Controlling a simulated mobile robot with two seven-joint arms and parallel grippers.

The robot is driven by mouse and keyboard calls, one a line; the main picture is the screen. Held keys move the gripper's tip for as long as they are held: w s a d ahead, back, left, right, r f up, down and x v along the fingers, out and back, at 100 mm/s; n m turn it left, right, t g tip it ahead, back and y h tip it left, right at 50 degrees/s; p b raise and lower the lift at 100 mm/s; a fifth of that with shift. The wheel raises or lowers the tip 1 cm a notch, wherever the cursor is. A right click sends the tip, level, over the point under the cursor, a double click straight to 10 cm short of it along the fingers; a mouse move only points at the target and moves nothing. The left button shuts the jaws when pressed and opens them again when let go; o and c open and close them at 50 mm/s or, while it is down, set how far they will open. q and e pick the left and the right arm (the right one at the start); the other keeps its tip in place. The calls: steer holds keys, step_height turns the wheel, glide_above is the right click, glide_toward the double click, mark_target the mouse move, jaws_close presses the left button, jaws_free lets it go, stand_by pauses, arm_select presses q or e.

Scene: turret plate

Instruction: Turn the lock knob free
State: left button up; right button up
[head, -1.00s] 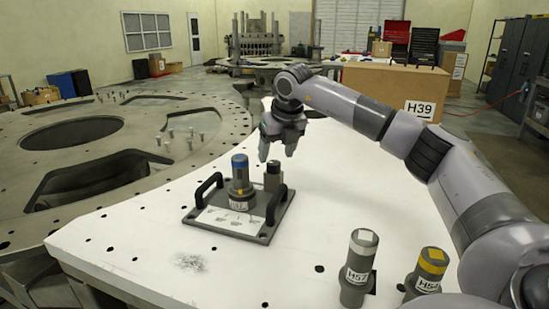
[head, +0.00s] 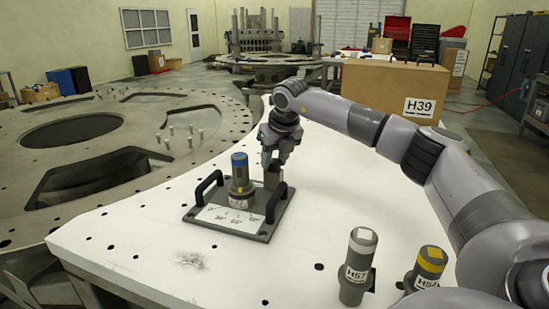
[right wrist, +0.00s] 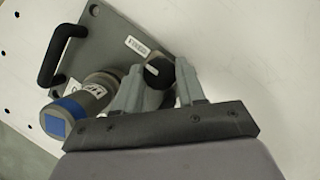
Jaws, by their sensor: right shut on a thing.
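The lock knob is a dark-topped knob on a grey block (head: 273,178) at the back right of a grey plate (head: 262,238) with two black handles. In the right wrist view the dark knob (right wrist: 158,72) sits between the two fingers. My right gripper (head: 276,161) is shut on the knob from above; its fingers hide most of the knob in the head view. It also shows in the right wrist view (right wrist: 160,85). A blue-topped grey cylinder (head: 240,178) stands upright on the plate, just left of the gripper. My left gripper is not in view.
Two labelled cylinders, one white-topped (head: 357,268) and one yellow-topped (head: 426,270), stand at the front right of the white table (head: 130,235). A cardboard box (head: 394,92) stands behind my arm. A large round metal structure (head: 40,180) lies to the left.

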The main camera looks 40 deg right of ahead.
steer(key=shift+r+n, duration=0.1)
steer(key=shift+n, duration=0.2)
steer(key=n+y+p, duration=0.1)
steer(key=n+p, duration=0.1)
steer(key=shift+d+r+n, duration=0.1)
steer(key=shift+d+n, duration=0.05)
steer(key=shift+n, duration=0.25)
steer(key=n+y, duration=0.1)
steer(key=n, duration=0.1)
steer(key=shift+n+p, duration=0.35)
steer(key=shift+n, duration=0.05)
steer(key=n+y, duration=0.1)
steer(key=n, duration=0.1)
steer(key=n+y, duration=0.1)
steer(key=n, duration=0.2)
steer(key=shift+w+d+g, duration=0.15)
steer(key=shift+g, duration=0.25)
steer(key=shift+n+g+y, duration=0.3)
steer(key=shift+n+g, duration=0.05)
steer(key=shift+n, duration=0.85)
steer(key=shift+n+g+y, duration=0.3)
steer(key=shift+n+g, duration=0.05)
steer(key=shift+n, duration=0.85)
steer(key=shift+d+n, duration=0.1)
steer(key=shift+n, duration=0.2)
steer(key=o, duration=1.1)
steer(key=shift+c, duration=0.2)
